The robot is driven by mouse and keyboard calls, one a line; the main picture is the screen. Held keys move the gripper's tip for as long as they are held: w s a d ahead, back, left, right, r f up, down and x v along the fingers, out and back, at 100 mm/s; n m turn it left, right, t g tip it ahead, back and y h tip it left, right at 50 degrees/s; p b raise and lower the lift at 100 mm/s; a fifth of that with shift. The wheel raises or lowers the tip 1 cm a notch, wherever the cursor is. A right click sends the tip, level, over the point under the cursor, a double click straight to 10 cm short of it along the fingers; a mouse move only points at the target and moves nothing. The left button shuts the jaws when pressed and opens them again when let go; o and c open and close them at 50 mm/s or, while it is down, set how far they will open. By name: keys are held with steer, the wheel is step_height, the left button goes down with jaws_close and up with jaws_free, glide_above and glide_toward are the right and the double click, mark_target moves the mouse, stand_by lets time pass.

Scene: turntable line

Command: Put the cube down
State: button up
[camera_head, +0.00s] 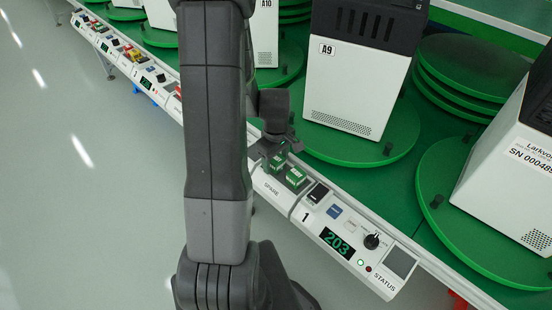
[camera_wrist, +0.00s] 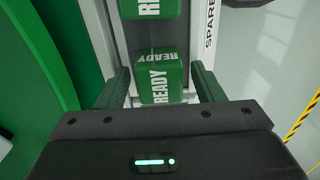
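A green cube (camera_wrist: 160,82) marked READY sits between the two fingers of my gripper (camera_wrist: 162,78) in the wrist view. A gap shows between the cube and each finger, so my gripper is open around it. A second green READY cube (camera_wrist: 150,8) lies just beyond, cut off by the top edge. In the head view the nearer cube (camera_head: 277,162) is under my gripper (camera_head: 271,153) and the second cube (camera_head: 296,177) is beside it to the right. Both cubes are in the tray section labelled SPARE (camera_head: 270,190). My arm hides part of the scene.
Right of the spare section is a control panel (camera_head: 352,236) with a 203 display, a knob and the label STATUS. Behind the rail stand green turntables (camera_head: 365,150) carrying white machines, one marked A9 (camera_head: 350,85). The floor (camera_head: 90,200) on the left is clear.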

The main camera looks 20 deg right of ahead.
mark_target(276, 158)
step_height(276, 158, up, 12)
steer(key=p, duration=0.1)
steer(key=shift+r, duration=0.15)
stand_by(0.5)
